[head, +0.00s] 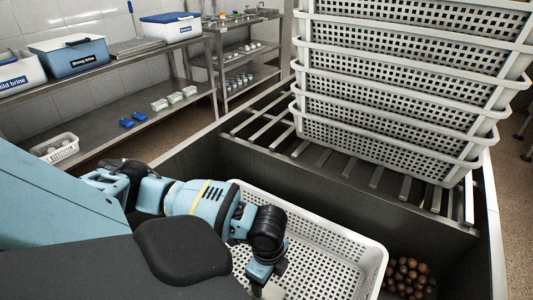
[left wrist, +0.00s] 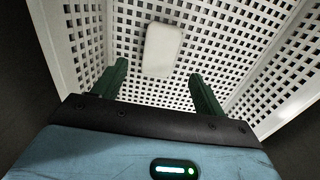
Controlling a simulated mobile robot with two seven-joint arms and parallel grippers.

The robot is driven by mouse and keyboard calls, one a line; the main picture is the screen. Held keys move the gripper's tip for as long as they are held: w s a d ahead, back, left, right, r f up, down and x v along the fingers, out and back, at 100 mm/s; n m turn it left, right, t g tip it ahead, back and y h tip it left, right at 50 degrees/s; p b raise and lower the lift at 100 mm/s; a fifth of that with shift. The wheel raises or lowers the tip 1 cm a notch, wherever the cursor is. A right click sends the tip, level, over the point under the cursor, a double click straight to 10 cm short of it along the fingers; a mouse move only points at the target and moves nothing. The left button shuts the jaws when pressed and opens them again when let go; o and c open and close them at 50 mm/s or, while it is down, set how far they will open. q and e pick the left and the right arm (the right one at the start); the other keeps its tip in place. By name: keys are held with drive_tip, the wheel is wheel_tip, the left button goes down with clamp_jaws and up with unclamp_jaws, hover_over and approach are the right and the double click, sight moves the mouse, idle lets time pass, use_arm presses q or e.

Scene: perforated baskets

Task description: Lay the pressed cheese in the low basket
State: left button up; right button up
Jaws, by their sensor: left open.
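The low basket (head: 325,257) is white and perforated and stands in the dark basin, at the bottom middle of the head view. Its perforated floor and walls also fill the left wrist view (left wrist: 238,62). The pressed cheese (left wrist: 163,48), a pale rounded block, shows there against the perforated floor, ahead of and between my fingertips. Whether it rests flat on the floor is hard to tell. My left gripper (left wrist: 158,74) is open, its two green fingers apart. In the head view my left wrist hangs over the basket and its fingers are hidden. My right gripper is not in view.
A tall stack of white perforated baskets (head: 395,95) stands on a slatted metal rack (head: 345,168) behind. Brown round pieces (head: 408,277) lie right of the low basket. Shelves at the back left hold brine boxes (head: 70,57) and a small white basket (head: 56,148).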

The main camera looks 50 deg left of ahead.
sight(268, 289)
use_arm(q)
drive_tip(key=shift+r+p, duration=0.3)
drive_tip(key=shift+r, duration=1.7)
